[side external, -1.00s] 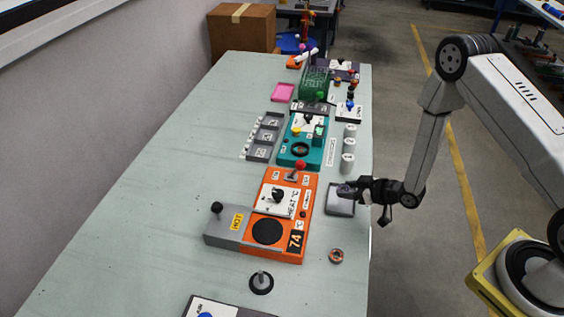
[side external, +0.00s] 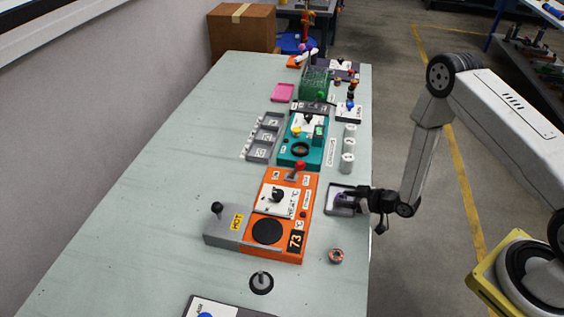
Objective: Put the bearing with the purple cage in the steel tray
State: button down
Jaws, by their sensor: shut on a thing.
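The steel tray (side external: 336,212) is a shallow grey square dish at the right edge of the table, beside the orange heater unit. My gripper (side external: 346,195) reaches over it from the right, its fingers low at the tray. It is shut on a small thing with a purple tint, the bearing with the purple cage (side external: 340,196). The fingers hide most of the bearing, and I cannot tell whether it touches the tray floor. Another bearing, with a reddish-brown cage (side external: 336,256), lies on the table in front of the tray.
The orange heater unit (side external: 304,205) with a grey HOT plate (side external: 222,231) stands left of the tray. White cylinders (side external: 348,150) stand behind the tray. A post on a black disc (side external: 261,282) stands nearer. The table's left side is clear.

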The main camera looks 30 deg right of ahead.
jog(key=shift+c, duration=0.8)
grip_release()
jog(key=shift+r, duration=0.1)
jog(key=shift+s+r, duration=0.1)
jog(key=v, duration=1.1)
jog(key=shift+s+d, duration=0.15)
jog(key=shift+s, duration=0.2)
jog(key=shift+r, duration=0.2)
